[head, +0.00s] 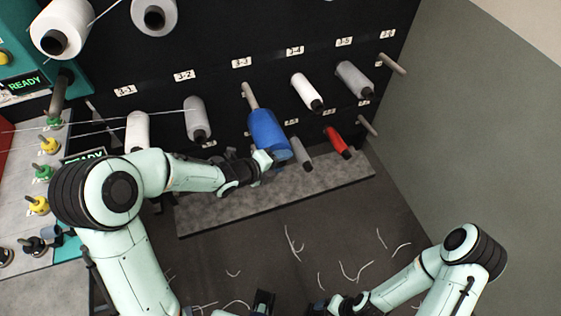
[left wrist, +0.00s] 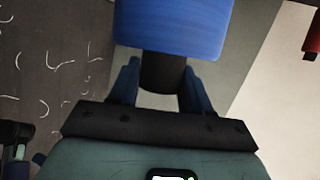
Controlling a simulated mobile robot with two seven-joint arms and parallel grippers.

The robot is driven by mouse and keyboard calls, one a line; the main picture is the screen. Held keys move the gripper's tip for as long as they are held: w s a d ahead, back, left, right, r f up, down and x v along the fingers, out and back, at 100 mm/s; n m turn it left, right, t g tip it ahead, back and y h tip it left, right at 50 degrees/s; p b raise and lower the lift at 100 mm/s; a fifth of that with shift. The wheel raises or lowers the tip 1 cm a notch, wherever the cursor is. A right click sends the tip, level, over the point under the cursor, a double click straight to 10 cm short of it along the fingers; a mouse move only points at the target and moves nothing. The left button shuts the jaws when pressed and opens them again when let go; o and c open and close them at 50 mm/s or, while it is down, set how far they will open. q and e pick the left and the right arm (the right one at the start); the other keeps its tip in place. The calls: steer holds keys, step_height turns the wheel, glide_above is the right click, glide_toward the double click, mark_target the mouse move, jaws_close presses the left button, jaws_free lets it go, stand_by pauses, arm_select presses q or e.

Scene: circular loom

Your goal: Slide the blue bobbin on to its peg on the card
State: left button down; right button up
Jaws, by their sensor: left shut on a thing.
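The blue bobbin (head: 266,130) is held against the dark card, below the label 3-3. It also fills the top of the left wrist view (left wrist: 172,28). A bare length of the pale peg (head: 249,95) shows above the bobbin's far end and runs in line with it. I cannot tell whether the peg's tip is inside the bobbin or behind it. My left gripper (head: 264,160) is shut on the bobbin's black near end (left wrist: 163,72). My right gripper (head: 335,304) is low in the head view, away from the card, and its fingers are unclear.
A grey bobbin (head: 301,153) sits close to the right of the blue one, with a red bobbin (head: 339,143) beyond. White (head: 307,91) and grey (head: 196,118) bobbins stand on either side. An empty peg (head: 392,63) is at far right. A grey ledge (head: 215,210) runs below.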

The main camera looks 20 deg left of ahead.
mark_target(273, 146)
arm_select(q)
steer(key=shift+w+a, duration=0.35)
steer(key=shift+w, duration=0.2)
arm_select(e)
steer(key=shift+w+r, duration=0.15)
steer(key=shift+r, duration=0.15)
steer(key=shift+f, duration=0.25)
arm_select(q)
steer(key=shift+w+a+f+p, duration=0.1)
steer(key=shift+w+a+p, duration=0.35)
steer(key=shift+w, duration=0.25)
steer(key=shift+w+a+f+p, duration=0.1)
steer(key=shift+w+a+p, duration=0.35)
steer(key=shift+w, duration=0.25)
steer(key=shift+w+a+f+p, duration=0.1)
steer(key=shift+w+a+p, duration=0.35)
steer(key=shift+w, duration=0.25)
arm_select(e)
steer(key=shift+w+r, duration=0.35)
steer(key=shift+r, duration=0.45)
steer(key=shift+w+r, duration=0.3)
steer(key=shift+r, duration=0.45)
steer(key=shift+s+f, duration=0.1)
steer(key=shift+f, duration=0.05)
